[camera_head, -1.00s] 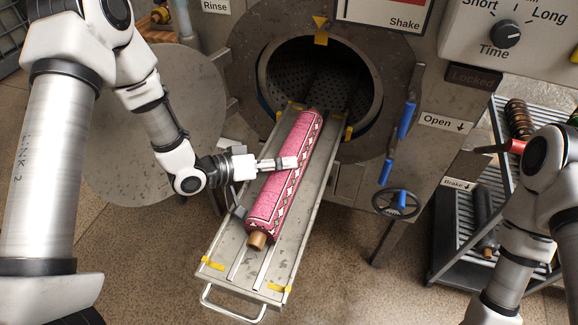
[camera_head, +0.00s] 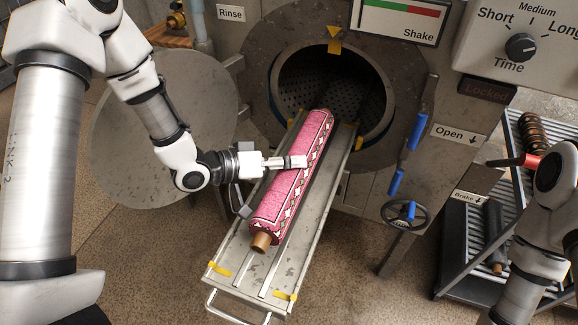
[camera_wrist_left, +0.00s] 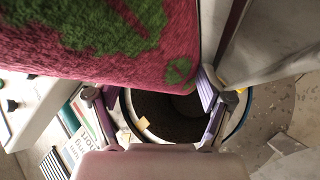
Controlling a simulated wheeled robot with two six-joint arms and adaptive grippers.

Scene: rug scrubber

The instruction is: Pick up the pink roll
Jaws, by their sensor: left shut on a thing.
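The pink roll (camera_head: 292,190), a rolled rug with a patterned border and a brown core end, lies lengthwise on the metal tray (camera_head: 228,262). Its far end is at the round drum opening (camera_head: 334,88). My left gripper (camera_head: 298,162) reaches across the roll's middle from the left and is shut on it. The roll appears to rest on the tray still. In the left wrist view, pink and green pile (camera_wrist_left: 110,40) fills the top, close to the fingers. My right arm shows at the right edge, but its gripper is not visible.
A round metal door (camera_head: 150,150) stands open at the left. Blue levers (camera_head: 408,150) and a handwheel (camera_head: 404,213) are right of the tray. A slatted rack (camera_head: 475,240) with a dark coil (camera_head: 532,135) stands farther right. A red-handled lever (camera_head: 533,161) is near my right arm.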

